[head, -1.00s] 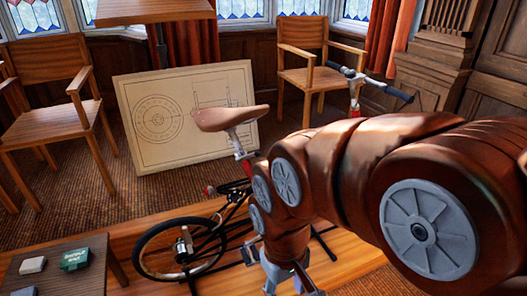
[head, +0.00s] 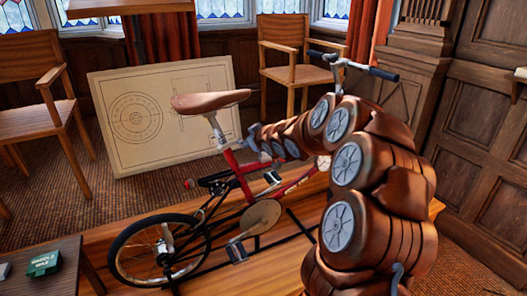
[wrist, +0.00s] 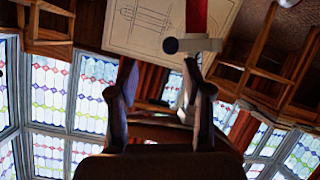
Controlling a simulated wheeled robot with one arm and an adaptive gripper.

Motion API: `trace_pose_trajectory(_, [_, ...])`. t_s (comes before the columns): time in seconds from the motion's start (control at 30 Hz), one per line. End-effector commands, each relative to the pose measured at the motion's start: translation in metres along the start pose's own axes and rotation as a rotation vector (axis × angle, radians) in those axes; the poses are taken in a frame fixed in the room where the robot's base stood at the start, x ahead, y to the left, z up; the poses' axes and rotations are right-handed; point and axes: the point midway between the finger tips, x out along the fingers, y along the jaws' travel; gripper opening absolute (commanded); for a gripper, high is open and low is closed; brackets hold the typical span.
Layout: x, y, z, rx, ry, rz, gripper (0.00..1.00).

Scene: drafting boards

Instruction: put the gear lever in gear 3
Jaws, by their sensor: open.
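A bicycle with a red frame (head: 236,166) stands on the wooden platform, its brown saddle (head: 210,100) on a grey post. In the head view my gripper (head: 254,142) is just right of the seat post and partly lost against the frame. In the wrist view my gripper (wrist: 161,72) is open and empty, its two dark fingers apart. Beyond the fingertips, a short grey bar with a round dark knob (wrist: 170,46) crosses the red tube (wrist: 197,14). I cannot tell whether this is the gear lever; no gear marks can be read.
A drawing board (head: 105,135) leans behind the bicycle, near a wooden armchair (head: 290,72). A low table (head: 58,280) with a green box (head: 44,263) stands at front left. The handlebar (head: 370,70) rises behind my arm.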

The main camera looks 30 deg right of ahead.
Motion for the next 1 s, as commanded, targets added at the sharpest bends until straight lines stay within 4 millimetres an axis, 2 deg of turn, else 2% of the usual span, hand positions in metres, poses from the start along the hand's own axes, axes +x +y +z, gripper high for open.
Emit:
trace_pose_trajectory(0.03, [0.016, 0.010, 0.013, -0.007, 0.041, 0.006, 0.50])
trace_pose_trajectory(0.17, [0.041, 0.038, 0.027, -0.042, 0.170, 0.017, 0.50])
trace_pose_trajectory(0.27, [0.055, 0.056, 0.045, -0.070, 0.257, 0.018, 0.50])
trace_pose_trajectory(0.4, [0.066, 0.074, 0.074, -0.112, 0.362, 0.010, 0.50])
trace_pose_trajectory(0.6, [0.069, 0.086, 0.106, -0.156, 0.455, -0.010, 0.50])
trace_pose_trajectory(0.83, [0.071, 0.087, 0.113, -0.171, 0.488, -0.023, 0.50])
trace_pose_trajectory(1.0, [0.086, 0.085, 0.105, -0.172, 0.487, -0.024, 0.50])
